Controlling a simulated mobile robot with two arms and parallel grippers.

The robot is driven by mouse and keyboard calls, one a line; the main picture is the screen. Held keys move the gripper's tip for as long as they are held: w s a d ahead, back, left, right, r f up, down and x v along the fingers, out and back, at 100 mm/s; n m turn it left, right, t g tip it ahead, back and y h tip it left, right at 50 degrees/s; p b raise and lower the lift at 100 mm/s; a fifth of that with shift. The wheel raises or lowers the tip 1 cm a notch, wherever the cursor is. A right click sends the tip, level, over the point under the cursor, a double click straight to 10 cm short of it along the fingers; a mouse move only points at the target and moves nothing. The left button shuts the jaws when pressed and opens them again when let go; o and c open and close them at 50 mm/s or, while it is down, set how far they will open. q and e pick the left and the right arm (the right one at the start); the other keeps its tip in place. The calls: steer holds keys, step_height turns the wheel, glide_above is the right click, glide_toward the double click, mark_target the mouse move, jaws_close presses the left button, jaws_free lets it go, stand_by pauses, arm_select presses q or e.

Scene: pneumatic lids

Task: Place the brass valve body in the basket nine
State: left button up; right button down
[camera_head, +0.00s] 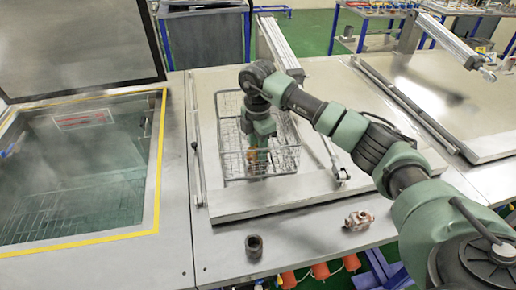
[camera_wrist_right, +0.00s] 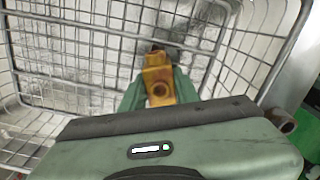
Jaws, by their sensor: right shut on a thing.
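The yellow brass valve body (camera_wrist_right: 158,78) sits between the green fingers of my right gripper (camera_wrist_right: 160,92) in the right wrist view. The gripper is shut on it. In the head view, my right gripper (camera_head: 258,158) reaches down inside a wire basket (camera_head: 288,160), and a bit of the brass body (camera_head: 252,168) shows at its tip. The basket's mesh walls surround the gripper, and its rim also shows in the wrist view (camera_wrist_right: 288,50). I cannot tell whether the valve body touches the basket floor. No number shows on the basket. My left gripper is not in view.
The basket stands on a closed metal lid (camera_head: 330,185). A dark cylindrical fitting (camera_head: 254,246) and a reddish metal fitting (camera_head: 358,220) lie on the front ledge. An open, yellow-edged tank (camera_head: 80,175) is at the left. Another closed lid (camera_head: 450,95) is at the right.

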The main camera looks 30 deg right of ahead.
steer(key=shift+f, duration=0.1)
steer(key=c, duration=1)
jaws_free()
steer(key=shift+c, duration=0.2)
step_height(320, 180, up, 11)
steer(key=b, duration=0.3)
steer(key=shift+r, duration=0.7)
